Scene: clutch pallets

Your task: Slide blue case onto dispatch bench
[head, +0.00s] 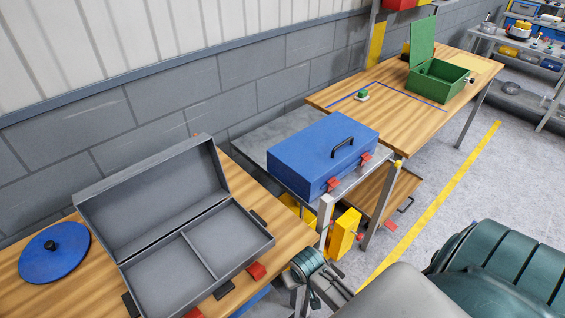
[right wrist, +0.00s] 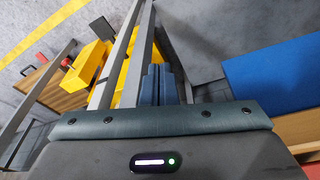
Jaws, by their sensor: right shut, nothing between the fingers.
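The blue case (head: 315,150), lid shut with a black handle and red latches, lies on a grey metal stand (head: 250,150) between two wooden benches. It also shows at the right of the right wrist view (right wrist: 275,75). The far bench (head: 345,115), which appears to be the dispatch bench, bears a blue outline (head: 415,95). My right gripper (head: 318,282) is low at the near side of the stand, apart from the case. In the right wrist view its fingers (right wrist: 162,84) are together and empty. My left gripper is out of view.
An open grey case (head: 165,205) and a round blue lid (head: 52,253) lie on the near bench. An open green box (head: 437,82) and a small green-topped item (head: 362,95) stand on the far bench. Yellow items (head: 343,233) sit under the stand.

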